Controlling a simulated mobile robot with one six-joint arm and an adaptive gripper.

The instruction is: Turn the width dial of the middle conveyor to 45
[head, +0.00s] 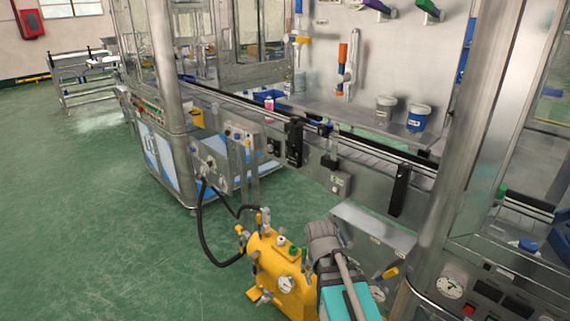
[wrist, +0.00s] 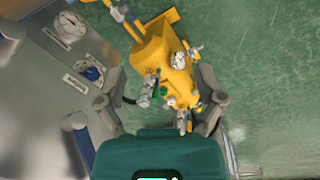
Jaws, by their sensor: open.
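The conveyor line (head: 350,143) runs across the head view, with guide rails and a metal side. I cannot tell which section is the middle conveyor. In the wrist view, a metal panel at the left carries a dark blue round dial (wrist: 92,73) with a white label beside it. I cannot read its setting or confirm that it is the width dial. My gripper (wrist: 160,88) is open, its two fingers apart on either side of the picture, with nothing seen between them in contact. The dial lies left of the left finger. My teal wrist part (head: 350,302) shows low in the head view.
A yellow tank (head: 280,272) with gauges and valves stands on the green floor; it also shows beyond my fingers in the wrist view (wrist: 165,60). A black hose (head: 202,235) hangs left. Floor farther left is clear.

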